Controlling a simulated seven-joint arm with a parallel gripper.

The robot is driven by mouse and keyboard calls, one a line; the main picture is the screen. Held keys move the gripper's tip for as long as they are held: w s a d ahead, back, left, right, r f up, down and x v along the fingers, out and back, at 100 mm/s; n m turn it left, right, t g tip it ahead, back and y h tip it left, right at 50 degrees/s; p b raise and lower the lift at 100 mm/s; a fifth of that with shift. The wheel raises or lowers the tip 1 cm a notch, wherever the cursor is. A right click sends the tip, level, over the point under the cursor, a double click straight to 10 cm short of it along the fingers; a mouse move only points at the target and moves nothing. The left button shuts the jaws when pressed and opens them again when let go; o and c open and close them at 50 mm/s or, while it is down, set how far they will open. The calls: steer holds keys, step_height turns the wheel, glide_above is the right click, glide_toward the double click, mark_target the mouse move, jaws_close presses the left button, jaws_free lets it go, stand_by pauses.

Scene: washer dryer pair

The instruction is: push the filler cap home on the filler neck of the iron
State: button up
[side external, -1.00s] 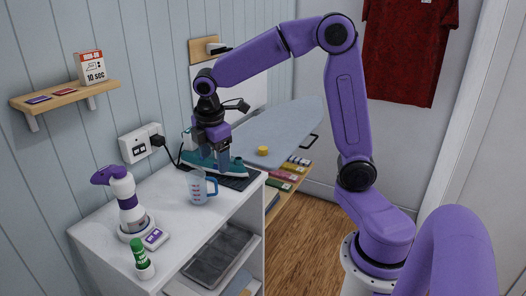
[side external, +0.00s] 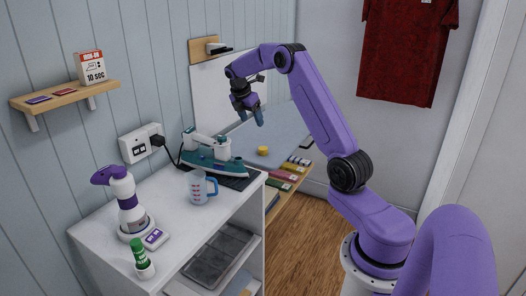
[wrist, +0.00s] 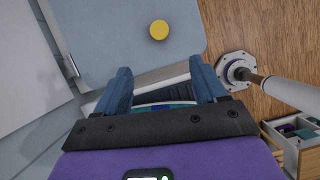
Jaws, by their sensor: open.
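The teal and white iron (side external: 212,157) rests on a dark pad on the white cabinet top in the side view. Its filler neck is too small to make out. A round yellow cap (side external: 262,150) lies on the grey-blue ironing board, apart from the iron; it also shows in the wrist view (wrist: 158,30), beyond the fingertips. My gripper (side external: 251,112) is raised above the board, up and to the right of the iron. Its blue fingers are spread and empty in the wrist view (wrist: 161,76). A teal strip shows between them, below.
A clear measuring jug (side external: 199,188) with a blue handle stands in front of the iron. The ironing board (side external: 288,128) is clear around the yellow cap.

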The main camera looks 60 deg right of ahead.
glide_toward(262, 148)
steer(key=x, duration=0.3)
steer(key=shift+s+a, duration=0.15)
steer(key=shift+s, duration=0.05)
steer(key=shift+x, duration=2.95)
steer(key=shift+w+r, duration=0.1)
steer(key=c, duration=1.1)
